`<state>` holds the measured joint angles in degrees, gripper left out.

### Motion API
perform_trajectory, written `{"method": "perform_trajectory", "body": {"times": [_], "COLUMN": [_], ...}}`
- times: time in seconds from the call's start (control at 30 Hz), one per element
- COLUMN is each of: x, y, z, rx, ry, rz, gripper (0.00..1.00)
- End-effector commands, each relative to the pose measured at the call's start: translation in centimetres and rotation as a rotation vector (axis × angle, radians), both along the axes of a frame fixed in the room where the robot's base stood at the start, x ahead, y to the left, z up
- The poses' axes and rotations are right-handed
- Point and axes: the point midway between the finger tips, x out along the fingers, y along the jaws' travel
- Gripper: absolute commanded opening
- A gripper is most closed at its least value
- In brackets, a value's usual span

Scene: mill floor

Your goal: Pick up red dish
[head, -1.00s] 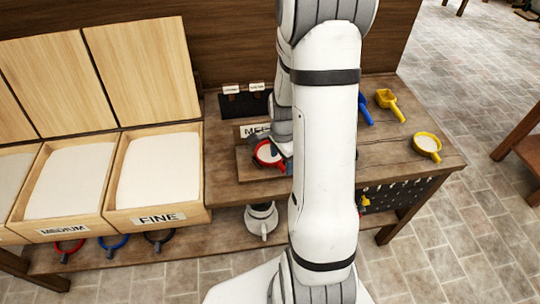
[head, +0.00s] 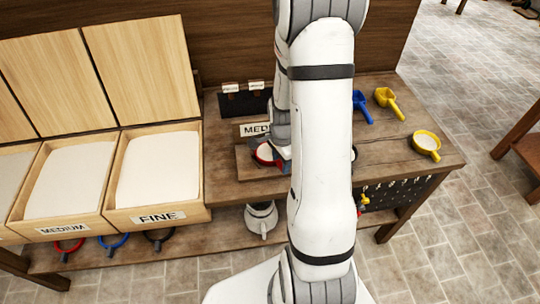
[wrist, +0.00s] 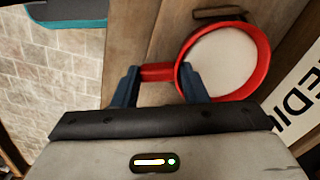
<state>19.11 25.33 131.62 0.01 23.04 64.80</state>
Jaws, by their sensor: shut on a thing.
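The red dish (wrist: 262,54) is a round red-rimmed pan with a short handle and pale, flour-like contents. In the wrist view it lies level over the wooden board, and its handle (wrist: 158,72) runs left between my fingers. My gripper (wrist: 160,85) is shut on the handle. In the head view the red dish (head: 264,153) shows only in part at the left of my arm, which hides the rest. Whether it touches the board cannot be told.
A "MEDIUM" sign (head: 255,129) stands just behind the dish. A yellow dish (head: 427,143), a blue scoop (head: 361,106) and a yellow scoop (head: 388,102) lie right of my arm. Open flour bins, one marked "FINE" (head: 158,218), stand left.

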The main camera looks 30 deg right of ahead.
Motion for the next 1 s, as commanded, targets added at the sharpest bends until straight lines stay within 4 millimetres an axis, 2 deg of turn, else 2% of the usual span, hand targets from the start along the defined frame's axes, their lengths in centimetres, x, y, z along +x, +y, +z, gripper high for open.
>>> {"method": "perform_trajectory", "body": {"times": [0.13,0.17,0.43,0.57,0.8,1.0], "x": [0.0,0.0,0.1,0.1,0.2,0.1], "y": [0.0,0.0,0.0,0.0,0.0,0.0], "z": [0.0,0.0,0.7,2.5,7.0,9.5], "rx": [0.0,0.0,-0.001,-0.002,-0.002,-0.001], "ry": [-0.001,-0.001,-0.002,-0.006,-0.006,-0.002], "rz": [0.0,0.0,0.001,0.001,0.001,0.002], "gripper": [0.1,0.05,0.05,0.05,0.05,0.05]}}
